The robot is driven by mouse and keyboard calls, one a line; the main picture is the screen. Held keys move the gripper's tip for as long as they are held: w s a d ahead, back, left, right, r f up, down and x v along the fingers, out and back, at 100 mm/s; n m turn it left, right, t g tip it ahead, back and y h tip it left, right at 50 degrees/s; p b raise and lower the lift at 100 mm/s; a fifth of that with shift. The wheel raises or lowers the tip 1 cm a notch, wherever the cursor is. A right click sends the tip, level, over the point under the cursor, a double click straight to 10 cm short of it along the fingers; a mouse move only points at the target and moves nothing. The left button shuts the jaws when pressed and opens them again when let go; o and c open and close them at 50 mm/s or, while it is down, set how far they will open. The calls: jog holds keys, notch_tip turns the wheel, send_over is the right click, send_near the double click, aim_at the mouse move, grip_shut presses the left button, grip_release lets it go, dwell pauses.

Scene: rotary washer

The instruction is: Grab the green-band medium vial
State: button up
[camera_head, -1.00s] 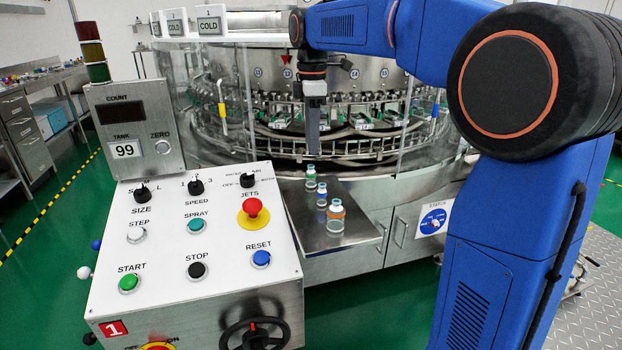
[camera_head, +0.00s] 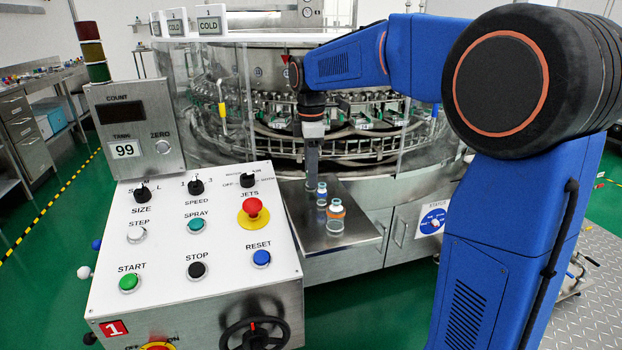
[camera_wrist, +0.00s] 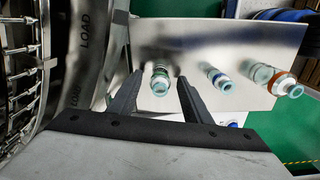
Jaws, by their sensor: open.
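The green-band vial (camera_wrist: 160,79) stands upright on the steel shelf (camera_wrist: 215,40). In the wrist view it shows between the two spread fingers of my gripper (camera_wrist: 160,84), with a gap on each side. In the head view my gripper (camera_head: 312,172) points down at the far end of the row of vials and hides most or all of the green-band vial. How far down the fingers reach along it is hard to tell. My gripper is open and holds nothing.
A blue-band vial (camera_head: 321,193) and a larger orange-band vial (camera_head: 336,216) stand nearer on the same shelf. The washer's round carousel (camera_head: 370,140) is behind. The control panel (camera_head: 195,240) stands at the left.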

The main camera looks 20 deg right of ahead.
jog(key=shift+c, duration=0.7)
jog(key=c, duration=1)
jog(key=shift+r, duration=0.15)
